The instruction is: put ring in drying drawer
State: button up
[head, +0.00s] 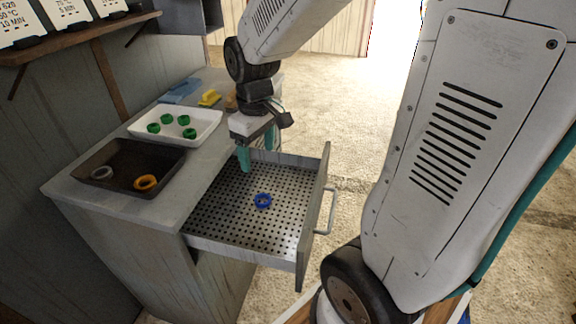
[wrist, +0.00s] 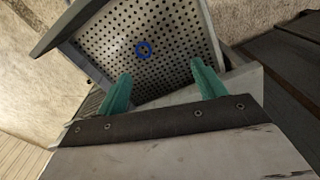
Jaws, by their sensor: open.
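A blue ring (head: 263,201) lies flat on the perforated floor of the pulled-out drawer (head: 222,215). A grey ring (head: 102,173) and an orange ring (head: 145,183) lie in a dark tray (head: 125,150) on the counter.
A white tray (head: 205,130) holding several green rings stands behind the dark tray. A yellow item (head: 209,98) and a blue cloth-like item (head: 180,91) lie at the counter's far end. The drawer front with its handle (head: 327,212) stands out over the floor. A shelf with signs (head: 75,38) hangs above left.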

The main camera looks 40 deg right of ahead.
jog(key=s+a+r+m, duration=0.1)
jog(key=s+r, duration=0.3)
jog(key=s, duration=0.4)
jog(key=s+a+r+m, duration=0.2)
jog(key=s+a+r, duration=0.2)
jog(key=s, duration=0.5)
jog(key=shift+r+t, duration=0.25)
jog(key=shift+t, duration=0.05)
